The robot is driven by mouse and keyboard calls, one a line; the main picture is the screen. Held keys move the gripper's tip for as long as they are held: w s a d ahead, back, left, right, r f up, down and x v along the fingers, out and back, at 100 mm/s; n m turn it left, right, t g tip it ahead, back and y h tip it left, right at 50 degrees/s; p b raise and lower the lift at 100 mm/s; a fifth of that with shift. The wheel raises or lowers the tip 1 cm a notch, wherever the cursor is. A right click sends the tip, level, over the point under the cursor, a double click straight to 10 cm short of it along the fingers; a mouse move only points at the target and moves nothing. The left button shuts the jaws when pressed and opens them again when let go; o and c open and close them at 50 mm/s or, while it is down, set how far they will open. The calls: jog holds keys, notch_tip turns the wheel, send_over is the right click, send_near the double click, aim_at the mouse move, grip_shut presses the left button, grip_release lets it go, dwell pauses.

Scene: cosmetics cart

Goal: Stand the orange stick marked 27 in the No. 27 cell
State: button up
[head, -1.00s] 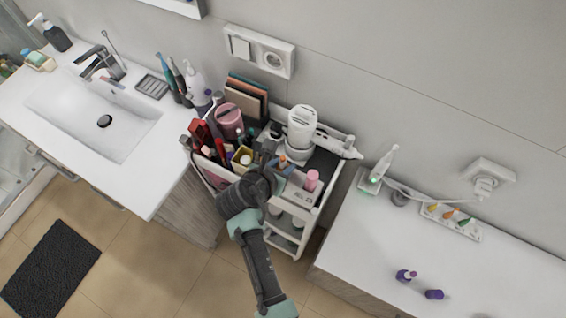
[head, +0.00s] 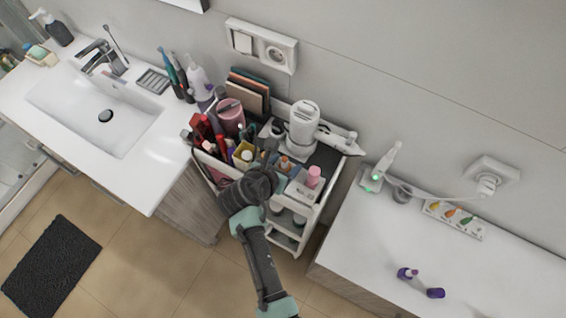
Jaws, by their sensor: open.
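A small orange-topped item (head: 284,162) stands in the front middle of the white cart (head: 322,196), in the head view. It looks like the orange stick, but no number can be read at this size. My gripper (head: 266,152) is over the cart, just left of the orange item, and is open. It appears apart from the orange item. My wrist hides part of the cart's front. The No. 27 cell cannot be made out.
A pink-capped item (head: 313,176) stands right of the orange one. A white hair dryer (head: 303,125) stands behind. Red tubes (head: 207,132), a yellow-rimmed box (head: 243,155) and a pink jar (head: 230,115) crowd the left. Purple items (head: 434,293) lie on the right counter (head: 375,260).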

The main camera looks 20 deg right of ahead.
jog(key=shift+a, duration=0.15)
jog(key=b+v, duration=0.2)
jog(key=v, duration=1.1)
